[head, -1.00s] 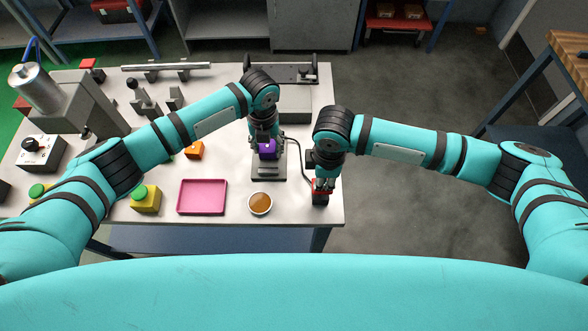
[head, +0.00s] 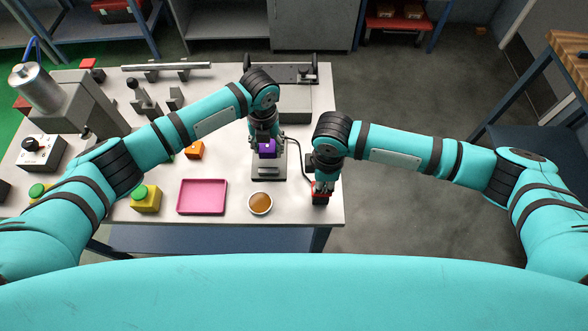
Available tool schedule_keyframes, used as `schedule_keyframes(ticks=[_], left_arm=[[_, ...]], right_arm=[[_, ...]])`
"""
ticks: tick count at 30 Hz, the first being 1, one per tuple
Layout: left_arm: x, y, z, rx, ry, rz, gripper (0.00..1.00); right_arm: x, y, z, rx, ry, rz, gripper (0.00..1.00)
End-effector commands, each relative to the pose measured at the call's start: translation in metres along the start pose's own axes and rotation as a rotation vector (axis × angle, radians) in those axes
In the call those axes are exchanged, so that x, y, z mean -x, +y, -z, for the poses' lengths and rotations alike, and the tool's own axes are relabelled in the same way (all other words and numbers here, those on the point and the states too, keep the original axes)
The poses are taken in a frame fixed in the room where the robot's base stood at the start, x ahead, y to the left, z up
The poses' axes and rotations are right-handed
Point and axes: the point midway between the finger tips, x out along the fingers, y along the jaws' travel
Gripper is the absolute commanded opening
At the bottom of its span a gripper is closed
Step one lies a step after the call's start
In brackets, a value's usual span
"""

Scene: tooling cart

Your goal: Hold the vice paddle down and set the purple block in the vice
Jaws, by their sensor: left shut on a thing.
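The purple block (head: 267,149) is in the grip of my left gripper (head: 265,143), at the grey vice (head: 268,172) near the middle of the table. The block appears at the vice jaws; whether it rests on the vice bed is hidden by the gripper. The red paddle (head: 320,198) stands near the table's right front corner, with a cable running from it towards the vice. My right gripper (head: 322,186) is at the top of the paddle, seemingly touching it. Its fingers are too small and hidden to tell open from shut.
A pink tray (head: 202,197) and a small bowl of brown contents (head: 260,203) lie at the front. A grey machine (head: 75,100) stands at the left. Free tabletop lies between tray and vice.

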Motion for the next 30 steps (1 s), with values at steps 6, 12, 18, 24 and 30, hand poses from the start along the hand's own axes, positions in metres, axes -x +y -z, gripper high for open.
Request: schedule_keyframes(ticks=[6,12,18,24,30], left_arm=[[0.0,0.0,0.0,0.0,-0.001,0.0,0.11],[0.0,0.0,0.0,0.0,-0.001,0.001,0.11],[0.0,0.0,0.0,0.0,-0.001,0.0,0.11],[0.0,0.0,0.0,0.0,-0.001,0.0,0.11],[0.0,0.0,0.0,0.0,-0.001,0.0,0.11]], right_arm=[[-0.004,-0.003,-0.001,0.0,-0.004,0.007,0.0],[-0.007,-0.003,-0.001,0.0,-0.004,0.009,0.0],[-0.014,-0.003,-0.001,0.0,-0.004,0.008,0.0],[-0.016,-0.003,-0.001,0.0,-0.004,0.008,0.0],[-0.018,-0.003,-0.001,0.0,-0.004,0.009,0.0]])
